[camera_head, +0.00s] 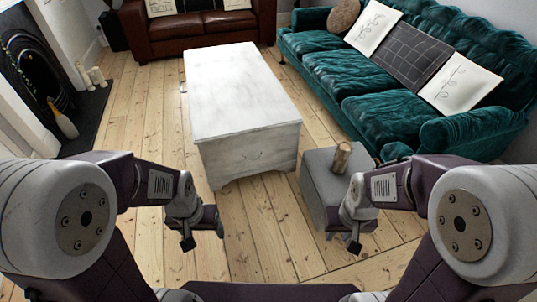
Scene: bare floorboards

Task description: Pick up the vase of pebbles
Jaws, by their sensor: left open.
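A small brown, upright cylinder-like object (341,157) stands on top of a grey footstool (318,168). It may be the vase, but it is too small to tell, and no pebbles can be made out. My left gripper (204,236) is open and empty above the floorboards, in front of the white chest and well left of the footstool. My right gripper (352,238) hangs in front of the footstool, nearer to me than the brown object and apart from it. Its finger opening is not clear, and it shows nothing held.
A long white chest (240,95) fills the middle. A teal sofa (375,105) with cushions stands at the right, and a brown leather sofa (205,28) at the back. A fireplace (35,65) with cream candles (97,77) is at the left. Floor left of the chest is clear.

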